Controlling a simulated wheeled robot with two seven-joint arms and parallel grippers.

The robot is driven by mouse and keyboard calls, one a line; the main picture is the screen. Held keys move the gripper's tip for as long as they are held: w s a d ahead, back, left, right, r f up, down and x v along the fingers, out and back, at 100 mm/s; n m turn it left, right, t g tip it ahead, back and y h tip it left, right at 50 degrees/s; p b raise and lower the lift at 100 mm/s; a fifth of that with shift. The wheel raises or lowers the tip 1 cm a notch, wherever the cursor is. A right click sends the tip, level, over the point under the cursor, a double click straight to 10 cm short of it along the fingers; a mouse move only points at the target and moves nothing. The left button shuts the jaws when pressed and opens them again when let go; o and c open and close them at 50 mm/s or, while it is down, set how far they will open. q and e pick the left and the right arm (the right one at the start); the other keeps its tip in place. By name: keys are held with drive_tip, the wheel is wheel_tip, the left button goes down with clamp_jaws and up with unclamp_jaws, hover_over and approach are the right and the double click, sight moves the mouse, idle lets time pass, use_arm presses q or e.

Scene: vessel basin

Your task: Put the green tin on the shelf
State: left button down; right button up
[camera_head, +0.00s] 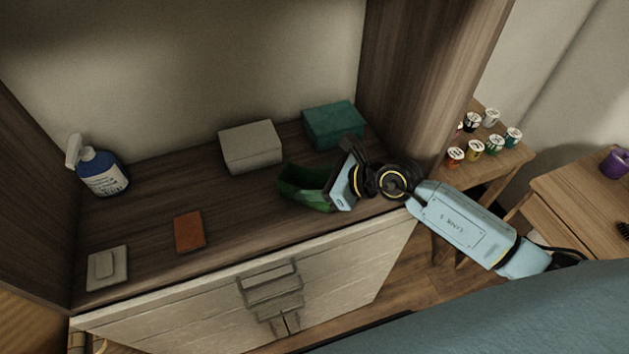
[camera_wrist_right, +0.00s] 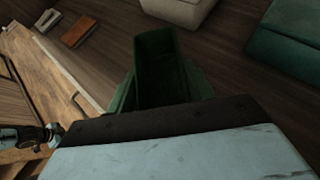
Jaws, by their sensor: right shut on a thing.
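The green tin (camera_head: 298,187) is a dark green, open-topped container over the right part of the wooden shelf surface (camera_head: 245,210). My right gripper (camera_head: 343,184) comes in from the right and is shut on the tin. In the right wrist view the tin (camera_wrist_right: 160,65) shows its open, empty-looking inside just beyond the gripper body, which hides its near part. The fingertips are mostly hidden. I cannot tell whether the tin touches the surface or hangs slightly above it. My left gripper does not show in the head view.
A teal box (camera_head: 333,124) and a grey box (camera_head: 251,146) stand behind the tin. A spray bottle (camera_head: 101,171), an orange-brown block (camera_head: 189,231) and a pale switch-like plate (camera_head: 107,268) are to the left. A wooden side panel (camera_head: 415,80) rises at right. The middle surface is clear.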

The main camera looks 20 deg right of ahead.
drive_tip(key=o, duration=0.7)
drive_tip(key=shift+f, duration=0.15)
drive_tip(key=o, duration=0.5)
drive_tip(key=shift+r, duration=0.25)
drive_tip(key=shift+v, duration=5.95)
